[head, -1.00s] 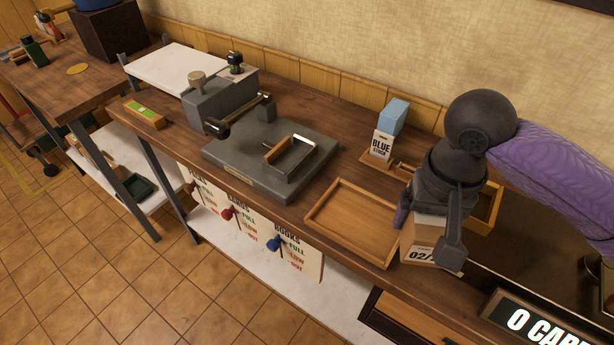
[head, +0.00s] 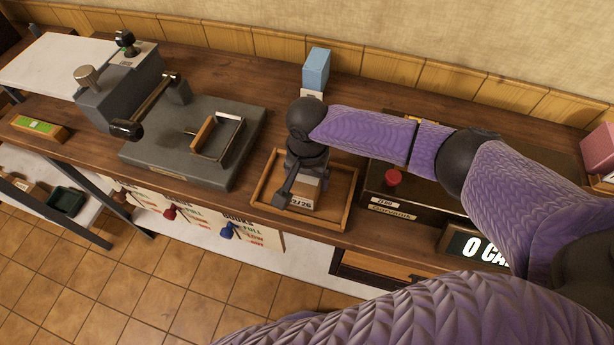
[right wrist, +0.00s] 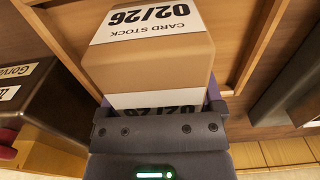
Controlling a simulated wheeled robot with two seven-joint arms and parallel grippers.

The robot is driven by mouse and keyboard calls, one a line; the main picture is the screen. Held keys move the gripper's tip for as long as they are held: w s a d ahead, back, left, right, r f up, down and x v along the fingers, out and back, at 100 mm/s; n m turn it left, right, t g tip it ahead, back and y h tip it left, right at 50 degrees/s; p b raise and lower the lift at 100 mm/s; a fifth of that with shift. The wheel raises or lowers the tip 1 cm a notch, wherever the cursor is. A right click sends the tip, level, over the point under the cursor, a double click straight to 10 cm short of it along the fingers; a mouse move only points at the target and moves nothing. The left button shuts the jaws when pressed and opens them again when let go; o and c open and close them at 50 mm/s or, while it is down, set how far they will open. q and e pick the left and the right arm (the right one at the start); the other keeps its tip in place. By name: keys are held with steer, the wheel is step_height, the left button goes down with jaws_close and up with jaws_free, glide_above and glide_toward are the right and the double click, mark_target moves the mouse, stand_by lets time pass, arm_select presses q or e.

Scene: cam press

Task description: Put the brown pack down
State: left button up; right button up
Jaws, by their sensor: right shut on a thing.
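The brown pack (head: 304,190) carries a white label with 02/26 on it. In the head view it is in or just over the shallow wooden tray (head: 343,214), toward the tray's left and middle. My right gripper (head: 299,186) is shut on the pack from above and hides part of it. In the right wrist view the pack (right wrist: 150,65) sits in the jaws, with the tray's wooden floor and rim (right wrist: 262,45) behind it. I cannot tell whether the pack touches the tray floor. My left gripper is not in view.
A grey press (head: 185,150) with a metal frame on its bed stands left of the tray. A blue box (head: 316,68) stands behind the tray. A dark scale-like unit with a red knob (head: 393,177) is close on the right. The counter's front edge runs just before the tray.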

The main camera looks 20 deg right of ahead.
steer(key=o, duration=1.3)
steer(key=shift+c, duration=0.2)
step_height(320, 180, up, 11)
steer(key=p, duration=0.4)
steer(key=shift+r, duration=0.7)
